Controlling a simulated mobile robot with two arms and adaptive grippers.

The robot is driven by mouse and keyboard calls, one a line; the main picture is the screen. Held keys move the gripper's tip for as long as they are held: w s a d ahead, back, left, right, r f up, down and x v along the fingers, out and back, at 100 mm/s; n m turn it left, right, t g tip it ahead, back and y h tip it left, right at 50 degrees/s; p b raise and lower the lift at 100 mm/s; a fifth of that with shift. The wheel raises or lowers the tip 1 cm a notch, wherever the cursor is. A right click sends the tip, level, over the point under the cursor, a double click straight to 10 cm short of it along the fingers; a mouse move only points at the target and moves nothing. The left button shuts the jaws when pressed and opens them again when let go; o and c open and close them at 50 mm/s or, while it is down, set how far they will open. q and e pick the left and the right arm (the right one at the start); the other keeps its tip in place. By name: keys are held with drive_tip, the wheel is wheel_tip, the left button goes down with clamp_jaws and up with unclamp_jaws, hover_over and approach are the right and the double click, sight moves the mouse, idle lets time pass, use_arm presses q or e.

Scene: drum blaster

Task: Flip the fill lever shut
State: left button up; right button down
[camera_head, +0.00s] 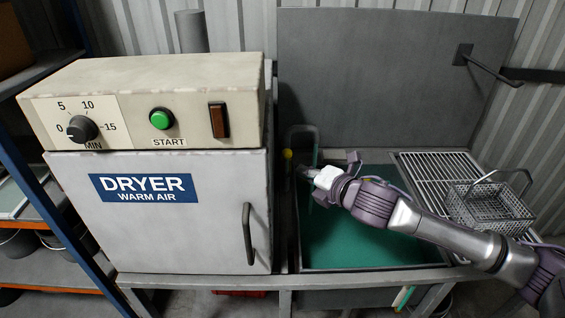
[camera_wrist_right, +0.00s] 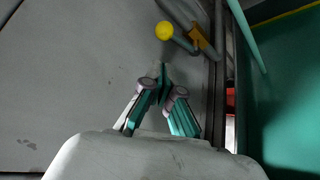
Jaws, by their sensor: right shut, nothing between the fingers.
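The fill lever shows as a yellow knob (camera_head: 287,154) between the dryer and the green-filled tank. In the right wrist view the yellow knob (camera_wrist_right: 164,30) sits at the top, on a short grey arm beside an orange-brown piece (camera_wrist_right: 198,38). My right gripper (camera_head: 303,172) reaches in from the right over the tank's left edge. It is shut and empty, with its fingertips (camera_wrist_right: 162,82) below the knob in the wrist view and a visible gap between them. The lever's pivot is hard to make out in the head view. My left gripper is in neither view.
The dryer (camera_head: 170,235) with its control panel stands close on the left. The tank of green liquid (camera_head: 350,245) lies under my right arm. A wire basket (camera_head: 490,208) stands on a rack (camera_head: 425,165) at right. A grey back panel (camera_head: 390,70) rises behind.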

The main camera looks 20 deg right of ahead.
sight(287, 164)
use_arm(q)
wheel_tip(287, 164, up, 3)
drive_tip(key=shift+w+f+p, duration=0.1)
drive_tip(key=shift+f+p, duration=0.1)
drive_tip(key=shift+p, duration=1.05)
use_arm(e)
drive_tip(key=x, duration=1)
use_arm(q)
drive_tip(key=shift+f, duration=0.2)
use_arm(e)
drive_tip(key=shift+d+f, duration=0.1)
use_arm(q)
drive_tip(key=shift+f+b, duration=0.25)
drive_tip(key=shift+b, duration=0.2)
use_arm(e)
drive_tip(key=shift+d+m, duration=0.2)
drive_tip(key=shift+m, duration=0.1)
